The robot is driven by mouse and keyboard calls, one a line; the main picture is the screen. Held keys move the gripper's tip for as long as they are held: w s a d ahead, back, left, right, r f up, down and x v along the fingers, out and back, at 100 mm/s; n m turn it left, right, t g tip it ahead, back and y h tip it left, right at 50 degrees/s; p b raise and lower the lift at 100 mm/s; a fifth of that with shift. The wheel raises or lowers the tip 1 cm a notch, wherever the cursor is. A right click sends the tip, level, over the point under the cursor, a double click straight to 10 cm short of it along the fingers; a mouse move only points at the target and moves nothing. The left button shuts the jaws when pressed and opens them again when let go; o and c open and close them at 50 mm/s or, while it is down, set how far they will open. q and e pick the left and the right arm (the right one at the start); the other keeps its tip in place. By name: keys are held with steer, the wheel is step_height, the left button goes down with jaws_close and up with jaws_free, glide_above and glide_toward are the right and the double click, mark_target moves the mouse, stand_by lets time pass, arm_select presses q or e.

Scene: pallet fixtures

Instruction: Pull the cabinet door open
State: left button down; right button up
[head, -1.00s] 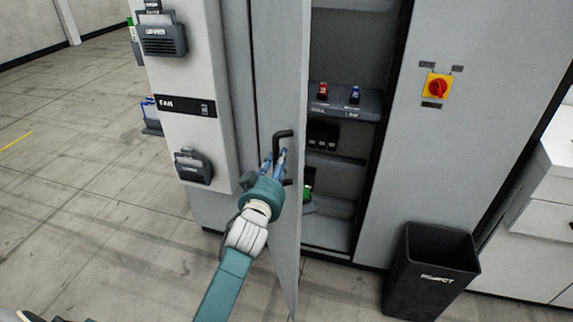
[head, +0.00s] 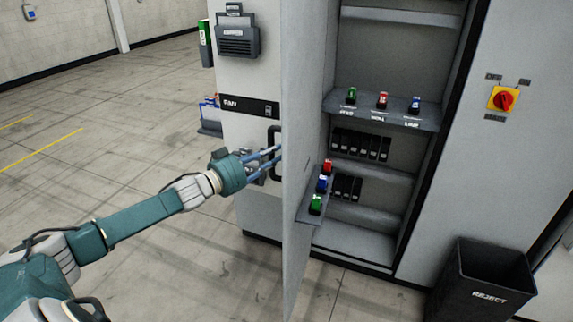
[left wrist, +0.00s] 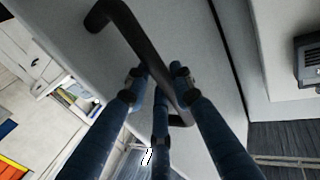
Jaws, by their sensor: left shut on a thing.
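The cabinet door (head: 302,120) stands wide open, swung out toward the left, and shows nearly edge-on in the head view. My left gripper (head: 272,160) reaches in from the left and is shut on the handle. In the left wrist view the fingers (left wrist: 160,88) close around the black handle (left wrist: 132,38). The cabinet interior (head: 385,75) is in plain view. My right gripper is not in view.
A black reject bin (head: 485,285) stands at the front right. A red rotary switch (head: 503,99) is on the right panel. The floor at left is clear.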

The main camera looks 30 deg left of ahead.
arm_select(q)
steer(key=a+m+g+h+b, duration=0.1)
steer(key=a+m+h+b, duration=0.1)
steer(key=a+b, duration=0.3)
steer(key=shift+s+a+r+h, duration=0.15)
steer(key=shift+s+a+h, duration=0.35)
steer(key=shift+a, duration=1.7)
steer(key=shift+w, duration=0.1)
steer(key=c, duration=1.9)
jaws_free()
steer(key=o, duration=0.4)
steer(key=shift+c, duration=0.2)
steer(key=shift+w+d, duration=0.15)
steer(key=v, duration=1.2)
